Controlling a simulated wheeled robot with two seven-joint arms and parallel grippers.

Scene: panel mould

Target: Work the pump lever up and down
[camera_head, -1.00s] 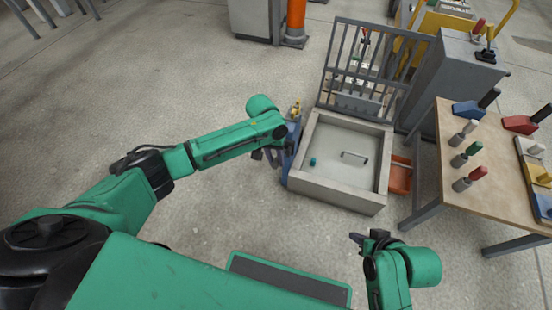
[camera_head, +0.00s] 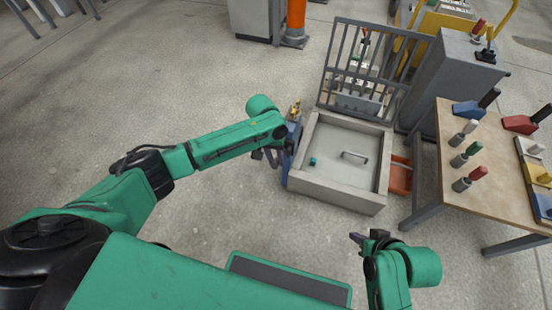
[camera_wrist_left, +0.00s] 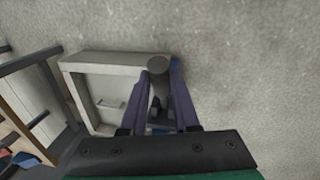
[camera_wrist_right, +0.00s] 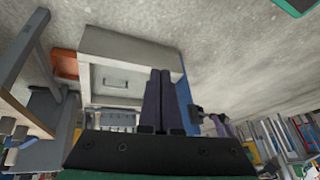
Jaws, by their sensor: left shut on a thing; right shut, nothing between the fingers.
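The pump lever's dark grey round grip (camera_wrist_left: 158,66) stands between my left gripper's purple fingers in the left wrist view. My left gripper (camera_head: 272,157) is shut on it, at the left side of the mould in the head view. The blue pump body (camera_head: 292,133) is beside the mould's left wall and partly hidden by my left arm. It also shows in the right wrist view (camera_wrist_right: 185,93). My right gripper (camera_head: 357,239) is shut and empty, in front of the mould's right front corner. Its fingers (camera_wrist_right: 158,100) lie together in the right wrist view.
The pale mould box (camera_head: 335,192) has a raised barred grate (camera_head: 352,65) behind it. An orange-red bin (camera_head: 400,177) is at its right. A wooden table (camera_head: 437,193) with several handled tools stands further right. The floor on the left is clear.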

